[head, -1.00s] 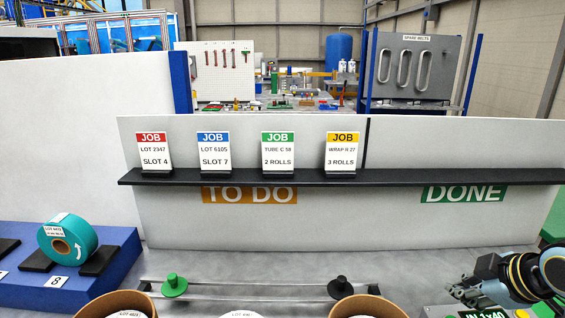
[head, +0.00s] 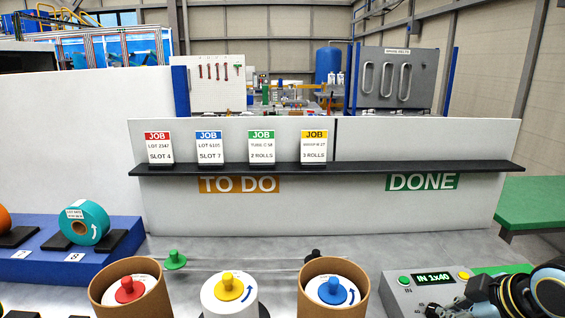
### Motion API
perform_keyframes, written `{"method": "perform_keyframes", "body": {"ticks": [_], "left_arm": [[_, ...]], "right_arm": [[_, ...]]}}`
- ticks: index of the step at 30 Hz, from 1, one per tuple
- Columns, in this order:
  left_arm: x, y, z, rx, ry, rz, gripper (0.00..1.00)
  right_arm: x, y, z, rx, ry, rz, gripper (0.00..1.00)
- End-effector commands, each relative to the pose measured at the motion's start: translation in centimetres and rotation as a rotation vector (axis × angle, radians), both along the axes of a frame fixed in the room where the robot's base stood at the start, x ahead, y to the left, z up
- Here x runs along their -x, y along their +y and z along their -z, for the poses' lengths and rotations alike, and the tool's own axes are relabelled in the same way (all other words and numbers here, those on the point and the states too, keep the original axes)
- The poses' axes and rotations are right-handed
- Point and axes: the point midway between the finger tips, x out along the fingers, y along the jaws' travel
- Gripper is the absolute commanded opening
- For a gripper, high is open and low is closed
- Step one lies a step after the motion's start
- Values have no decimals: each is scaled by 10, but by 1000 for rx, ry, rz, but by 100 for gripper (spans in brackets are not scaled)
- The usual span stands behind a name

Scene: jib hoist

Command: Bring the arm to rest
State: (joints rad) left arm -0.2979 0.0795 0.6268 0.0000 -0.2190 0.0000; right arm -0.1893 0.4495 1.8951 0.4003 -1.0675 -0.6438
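My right arm comes in at the lower right corner, with its dark gripper (head: 446,308) low at the bottom edge, in front of the grey control box (head: 400,291). The gripper is partly cut off and its finger gap cannot be made out. I see nothing held in it. My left arm and gripper are out of view.
Two brown tubes (head: 97,291) (head: 362,292) with red and blue knobs flank a white roll (head: 214,294) with a yellow knob. A rail with a green knob (head: 175,260) lies behind. A teal roll (head: 96,216) sits on the blue rack. Job cards stand on the black shelf (head: 420,167).

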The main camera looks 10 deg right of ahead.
Motion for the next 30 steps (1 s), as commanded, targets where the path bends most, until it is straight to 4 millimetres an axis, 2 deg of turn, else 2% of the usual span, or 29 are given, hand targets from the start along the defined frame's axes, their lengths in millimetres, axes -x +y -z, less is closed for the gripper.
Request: {"method": "perform_keyframes", "body": {"ticks": [8,15,26,30], "left_arm": [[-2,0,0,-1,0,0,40],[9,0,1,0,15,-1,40],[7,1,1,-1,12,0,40],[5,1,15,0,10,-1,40]], "right_arm": [[50,36,0,-68,81,116,0],[111,65,-12,-135,167,307,0],[197,81,-48,-212,263,666,0],[189,77,-8,-206,274,674,0]]}}
